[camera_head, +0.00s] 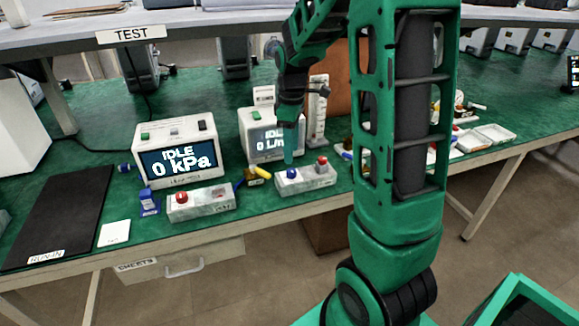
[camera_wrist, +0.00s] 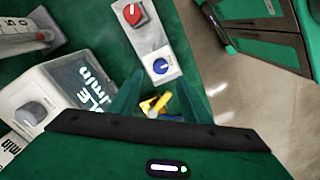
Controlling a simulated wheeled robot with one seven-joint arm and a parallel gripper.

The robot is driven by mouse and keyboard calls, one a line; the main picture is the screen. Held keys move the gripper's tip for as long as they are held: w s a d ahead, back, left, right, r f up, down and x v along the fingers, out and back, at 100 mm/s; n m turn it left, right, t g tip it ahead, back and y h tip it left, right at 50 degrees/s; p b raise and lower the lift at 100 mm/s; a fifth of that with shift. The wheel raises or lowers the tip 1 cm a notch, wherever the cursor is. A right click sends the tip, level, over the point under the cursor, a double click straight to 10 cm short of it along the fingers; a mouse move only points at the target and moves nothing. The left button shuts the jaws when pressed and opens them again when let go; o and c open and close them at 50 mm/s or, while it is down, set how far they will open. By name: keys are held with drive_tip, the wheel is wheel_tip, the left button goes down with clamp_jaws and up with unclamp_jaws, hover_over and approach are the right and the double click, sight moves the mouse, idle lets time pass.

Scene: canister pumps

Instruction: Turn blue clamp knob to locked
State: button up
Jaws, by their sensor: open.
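The blue clamp knob (camera_head: 292,174) sits at the left end of a small pale fixture block (camera_head: 308,180) on the green bench. In the wrist view the blue knob (camera_wrist: 160,66) has a pale pointer mark and lies just beyond my fingertips. Its exact setting is too small to read. A red knob (camera_wrist: 132,14) is at the other end of the same block, also seen in the head view (camera_head: 322,160). My gripper (camera_wrist: 158,85) is open and empty, pointing down. In the head view my gripper (camera_head: 289,155) is just above and behind the blue knob, apart from it.
A flow meter box (camera_head: 258,122) stands behind the block, and a pressure display reading IDLE 0 kPa (camera_head: 180,160) stands to the left. Another block with a red knob (camera_head: 200,203) is in front of that display. A yellow-and-blue item (camera_head: 258,173) lies just left of the fixture block.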

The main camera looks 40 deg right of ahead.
sight(292, 170)
wheel_tip(292, 170, down, 7)
drive_tip(key=shift+r, duration=0.1)
drive_tip(key=shift+c, duration=0.3)
drive_tip(key=c, duration=1)
drive_tip(key=shift+d, duration=0.2)
drive_tip(key=shift+a, duration=0.1)
